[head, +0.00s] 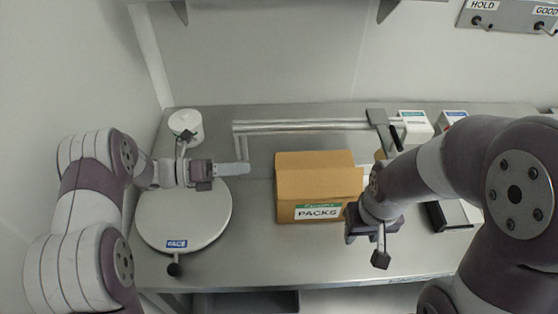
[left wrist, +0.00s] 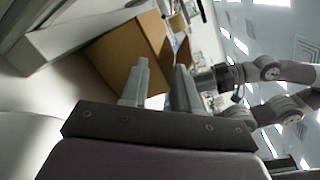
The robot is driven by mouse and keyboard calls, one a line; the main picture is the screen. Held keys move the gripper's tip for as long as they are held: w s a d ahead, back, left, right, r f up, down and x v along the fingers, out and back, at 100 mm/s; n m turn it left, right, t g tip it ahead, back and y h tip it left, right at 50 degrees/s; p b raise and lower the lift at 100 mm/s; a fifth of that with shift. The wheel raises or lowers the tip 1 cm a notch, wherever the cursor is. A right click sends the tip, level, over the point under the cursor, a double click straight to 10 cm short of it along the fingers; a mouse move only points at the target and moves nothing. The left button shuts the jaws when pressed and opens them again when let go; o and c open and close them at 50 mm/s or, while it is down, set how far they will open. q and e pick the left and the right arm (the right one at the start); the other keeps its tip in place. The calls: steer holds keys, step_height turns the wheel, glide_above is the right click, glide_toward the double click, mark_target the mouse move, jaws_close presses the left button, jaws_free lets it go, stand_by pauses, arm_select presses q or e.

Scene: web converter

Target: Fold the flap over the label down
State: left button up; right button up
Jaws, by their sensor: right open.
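A brown cardboard carton (head: 318,186) stands on the steel bench in the middle of the head view. A green and white label reading "PACKS" (head: 318,212) is on its front face. The lighter panel above the label seems to be a flap, but its exact angle is unclear. In the left wrist view the carton (left wrist: 125,50) is beyond the fingers. My left gripper (head: 243,169) is left of the carton, apart from it, its two fingers spread and empty. My right gripper (head: 365,222) is low at the carton's front right; its fingers are largely hidden.
A round plate (head: 185,222) with a blue tag lies under my left arm, a white roll (head: 185,122) behind it. A rail (head: 300,124) runs behind the carton. A dark-handled tool (head: 384,128) and white boxes (head: 415,122) stand at the back right. The bench before the carton is clear.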

mark_target(298, 170)
arm_select(q)
steer(key=s+d+r+m+p, duration=0.1)
steer(key=d, duration=0.2)
steer(key=s+d+r+m+g+p, duration=0.1)
steer(key=d, duration=0.2)
steer(key=s+d+r+m+h+p, duration=0.1)
steer(key=d, duration=0.2)
steer(key=shift+d+r+m+g+p, duration=0.15)
steer(key=shift+d+m+g+p, duration=0.05)
steer(key=shift+m+g+p, duration=0.2)
steer(key=d, duration=0.2)
steer(key=d+p, duration=0.1)
steer(key=d, duration=0.1)
steer(key=shift+s, duration=0.25)
steer(key=shift+d, duration=0.25)
steer(key=shift+w+a+f, duration=0.1)
steer(key=shift+w+f, duration=0.05)
steer(key=shift+f, duration=0.05)
jaws_close()
arm_select(e)
steer(key=r, duration=0.1)
steer(key=s+r, duration=0.1)
steer(key=r, duration=0.1)
steer(key=d+r, duration=0.1)
steer(key=r, duration=0.1)
steer(key=shift+s+r, duration=0.1)
steer(key=shift+s, duration=0.1)
